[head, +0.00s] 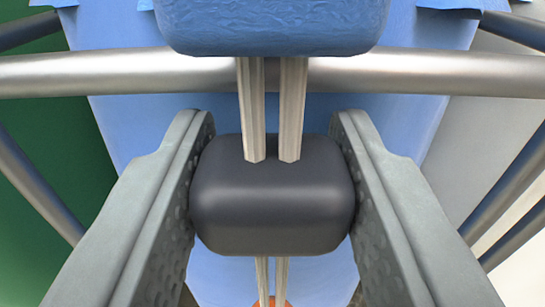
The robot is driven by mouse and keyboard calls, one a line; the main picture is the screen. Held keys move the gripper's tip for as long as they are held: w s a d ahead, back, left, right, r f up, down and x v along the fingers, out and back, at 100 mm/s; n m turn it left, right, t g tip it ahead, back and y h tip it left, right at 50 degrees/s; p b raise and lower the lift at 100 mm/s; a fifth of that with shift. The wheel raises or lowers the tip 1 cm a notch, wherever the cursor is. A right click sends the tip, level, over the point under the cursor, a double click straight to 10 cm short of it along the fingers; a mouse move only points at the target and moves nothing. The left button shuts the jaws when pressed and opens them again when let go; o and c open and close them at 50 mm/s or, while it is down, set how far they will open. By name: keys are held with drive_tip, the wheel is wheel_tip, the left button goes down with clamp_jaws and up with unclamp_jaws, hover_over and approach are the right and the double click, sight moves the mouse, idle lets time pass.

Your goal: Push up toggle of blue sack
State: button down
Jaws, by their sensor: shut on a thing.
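A dark grey, rounded toggle (272,205) sits in the lower middle of the head view. Two pale flat cords run into its top and come out below it. My gripper (272,195) is shut on the toggle, with one grey dimpled finger against each side. The blue sack (400,125) hangs behind the toggle and fills the middle of the view. A thick blue padded piece (270,28) at the top centre covers the upper ends of the cords. The toggle is below this piece, with a stretch of bare cord between them.
A horizontal metal bar (130,72) crosses behind the cords, just above the toggle. Thinner metal rods (38,185) slant along the left and right sides. The left background is green and the right is pale. A bit of orange shows below the toggle.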

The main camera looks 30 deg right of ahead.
drive_tip(key=shift+r, duration=0.85)
drive_tip(key=c, duration=0.9)
unclamp_jaws()
drive_tip(key=v, duration=1.7)
drive_tip(key=shift+s+a, duration=0.15)
drive_tip(key=shift+a, duration=0.05)
